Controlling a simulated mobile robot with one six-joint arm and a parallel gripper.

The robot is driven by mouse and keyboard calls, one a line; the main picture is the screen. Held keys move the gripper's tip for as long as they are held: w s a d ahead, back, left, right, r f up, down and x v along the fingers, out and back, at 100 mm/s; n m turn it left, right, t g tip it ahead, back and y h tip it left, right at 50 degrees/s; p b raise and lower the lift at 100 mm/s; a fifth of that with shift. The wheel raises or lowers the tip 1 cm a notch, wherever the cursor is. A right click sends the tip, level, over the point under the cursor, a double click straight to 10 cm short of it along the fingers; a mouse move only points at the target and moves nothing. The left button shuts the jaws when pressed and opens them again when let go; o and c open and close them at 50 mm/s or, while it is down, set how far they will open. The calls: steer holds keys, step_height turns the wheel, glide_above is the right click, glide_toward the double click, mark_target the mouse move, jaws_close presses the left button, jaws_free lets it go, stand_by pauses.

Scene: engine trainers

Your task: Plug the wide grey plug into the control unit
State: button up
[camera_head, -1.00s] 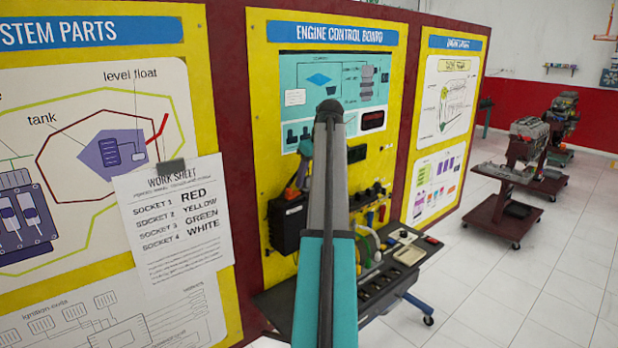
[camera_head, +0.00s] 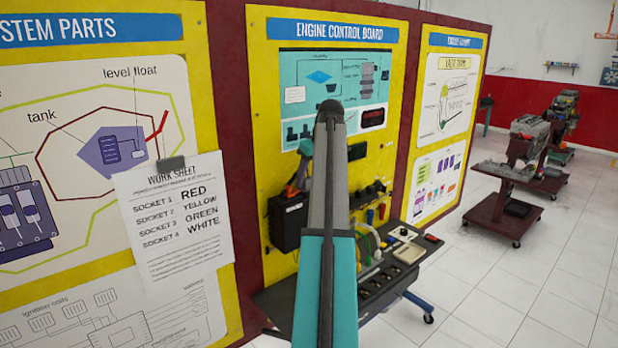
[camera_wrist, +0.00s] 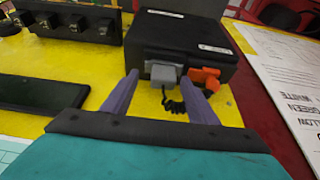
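The control unit (camera_wrist: 188,45) is a black box on the yellow board; it also shows left of my arm in the head view (camera_head: 287,226). The wide grey plug (camera_wrist: 165,75) is at the unit's near face in the wrist view, with a dark coiled cable (camera_wrist: 173,101) below it. I cannot tell how deep it sits. My gripper (camera_wrist: 158,80) has its two purple fingers apart, one on each side of the plug. A gap shows at the left finger; the right fingertip is close to or overlaps the plug's edge.
An orange plug (camera_wrist: 205,77) is on the same face, close right of my right finger. A black socket strip (camera_wrist: 70,22) is at upper left, and a dark panel (camera_wrist: 40,93) is at left. A work sheet (camera_head: 175,222) hangs on the left board.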

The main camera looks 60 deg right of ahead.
steer(key=shift+a+f, duration=0.1)
steer(key=shift+a, duration=0.1)
stand_by(0.3)
steer(key=shift+w+p+v, duration=0.2)
steer(key=shift+p+v, duration=0.15)
steer(key=shift+v, duration=2.35)
steer(key=shift+d+r, duration=0.1)
steer(key=shift+r, duration=0.1)
steer(key=shift+r, duration=0.35)
steer(key=o, duration=0.6)
steer(key=shift+c, duration=0.2)
steer(key=shift+r, duration=0.1)
